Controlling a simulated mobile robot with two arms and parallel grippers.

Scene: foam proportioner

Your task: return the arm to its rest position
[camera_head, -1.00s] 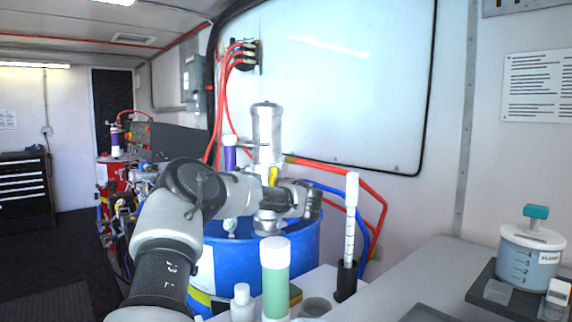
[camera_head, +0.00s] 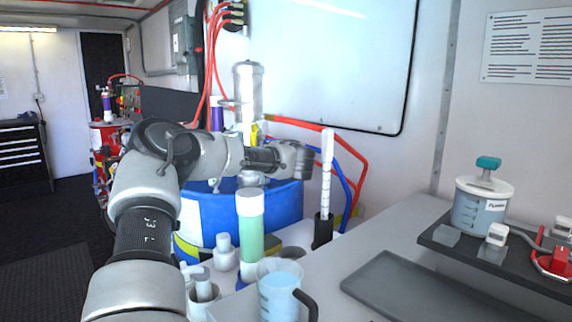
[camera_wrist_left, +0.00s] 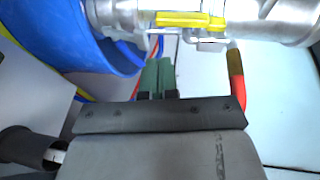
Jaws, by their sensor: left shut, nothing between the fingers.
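My left arm (camera_head: 145,205) comes in from the left in the head view and reaches over the front of the blue drum (camera_head: 270,208). Its wrist end lies in front of the metal pump cylinder (camera_head: 247,92) and the red and blue hoses. The fingertips are hard to make out there. In the left wrist view my left gripper (camera_wrist_left: 155,75) shows green fingers close together, shut and empty. A valve with a yellow handle (camera_wrist_left: 190,19) is just beyond them, and the blue drum is at upper left. My right gripper is not in view.
A green-filled tube (camera_head: 250,240), a white bottle (camera_head: 225,252), a measuring cup (camera_head: 279,292) and a white graduated tube (camera_head: 326,175) stand near the arm. On the grey counter are a dark tray (camera_head: 415,290) and a lidded container (camera_head: 481,205).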

